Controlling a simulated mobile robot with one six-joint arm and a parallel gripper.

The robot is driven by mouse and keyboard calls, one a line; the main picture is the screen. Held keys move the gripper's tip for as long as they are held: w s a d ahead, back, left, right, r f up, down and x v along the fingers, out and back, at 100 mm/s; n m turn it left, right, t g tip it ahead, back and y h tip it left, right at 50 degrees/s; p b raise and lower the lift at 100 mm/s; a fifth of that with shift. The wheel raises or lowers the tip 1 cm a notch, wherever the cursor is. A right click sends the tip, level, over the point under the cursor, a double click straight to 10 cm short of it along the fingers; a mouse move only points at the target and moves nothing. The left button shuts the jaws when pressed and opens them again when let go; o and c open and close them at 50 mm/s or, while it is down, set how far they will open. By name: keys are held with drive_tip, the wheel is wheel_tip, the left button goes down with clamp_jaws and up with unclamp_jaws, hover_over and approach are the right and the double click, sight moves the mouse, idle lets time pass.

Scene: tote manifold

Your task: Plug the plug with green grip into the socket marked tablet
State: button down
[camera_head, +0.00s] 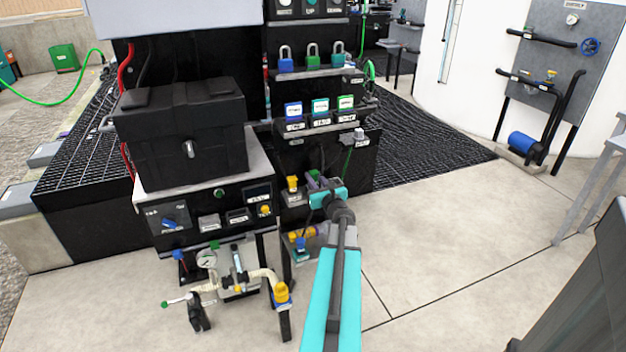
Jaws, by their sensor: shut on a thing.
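My gripper (316,190) is at the end of my teal and grey arm, in front of the lower black panel of the rack. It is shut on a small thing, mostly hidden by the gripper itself. A bit of green shows at the jaws, which fits the plug with green grip, but its prongs are not visible. I cannot make out a socket marked tablet; the labels there are too small to read.
A black case (182,135) stands on a control cabinet (210,222) at left. Blue, teal and green labelled blocks (320,105) and several padlocks (313,58) sit higher on the rack. Pipes with a gauge (206,260) stand in front. Floor (440,220) at right is clear.

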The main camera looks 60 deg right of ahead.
drive_tip(key=c, duration=1.5)
unclamp_jaws()
drive_tip(key=shift+s+a, duration=0.1)
drive_tip(key=shift+s, duration=0.05)
drive_tip(key=shift+p+v, duration=1.3)
drive_tip(key=shift+v, duration=5.4)
drive_tip(key=shift+r, duration=0.1)
drive_tip(key=shift+a, duration=0.1)
